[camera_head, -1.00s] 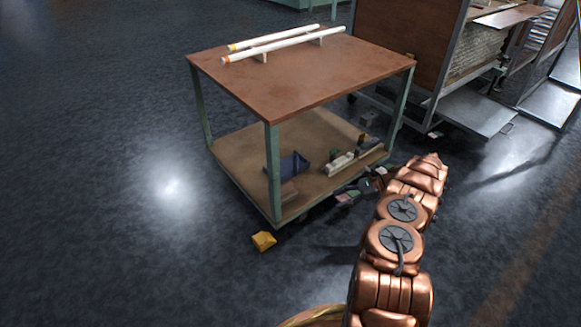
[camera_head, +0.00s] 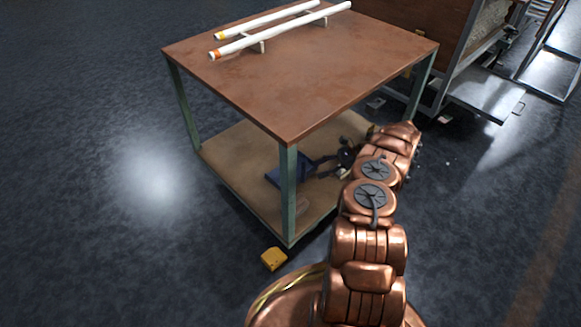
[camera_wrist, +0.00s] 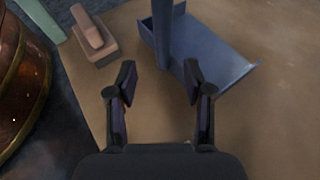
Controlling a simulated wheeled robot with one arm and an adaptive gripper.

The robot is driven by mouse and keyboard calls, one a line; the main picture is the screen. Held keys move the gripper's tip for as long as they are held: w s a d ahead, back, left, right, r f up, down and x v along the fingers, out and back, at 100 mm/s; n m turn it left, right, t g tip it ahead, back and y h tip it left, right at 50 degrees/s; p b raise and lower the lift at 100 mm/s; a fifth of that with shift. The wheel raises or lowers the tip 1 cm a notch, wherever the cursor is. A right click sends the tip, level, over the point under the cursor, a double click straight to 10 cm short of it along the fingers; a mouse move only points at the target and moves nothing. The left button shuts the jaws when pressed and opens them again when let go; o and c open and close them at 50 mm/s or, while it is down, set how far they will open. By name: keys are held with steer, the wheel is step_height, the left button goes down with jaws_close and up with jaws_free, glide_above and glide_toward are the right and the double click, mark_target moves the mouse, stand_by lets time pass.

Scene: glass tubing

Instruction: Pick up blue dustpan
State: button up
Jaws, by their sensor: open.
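The blue dustpan (camera_head: 286,172) lies on the lower shelf (camera_head: 232,168) of the cart, behind the near leg in the head view. In the wrist view the dustpan (camera_wrist: 215,62) is ahead, with its handle (camera_wrist: 162,28) pointing up the picture between the lines of my fingers. My gripper (camera_wrist: 160,82) is open and empty, its fingertips just short of the pan, the right one overlapping its edge in the picture. In the head view my gripper (camera_head: 318,168) reaches in over the lower shelf beside the dustpan. Whether it touches the pan I cannot tell.
A brown block-like tool (camera_wrist: 95,38) lies left of the dustpan on the shelf. The brown tabletop (camera_head: 310,75) with two white tubes (camera_head: 283,30) is above. A green cart leg (camera_head: 288,195) stands close by. A yellow object (camera_head: 273,259) lies on the floor.

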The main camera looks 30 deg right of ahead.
mark_target(303, 173)
steer(key=shift+w+b+x, duration=0.2)
steer(key=shift+b+x, duration=1.55)
steer(key=shift+x, duration=1.85)
steer(key=shift+r, duration=0.2)
jaws_close()
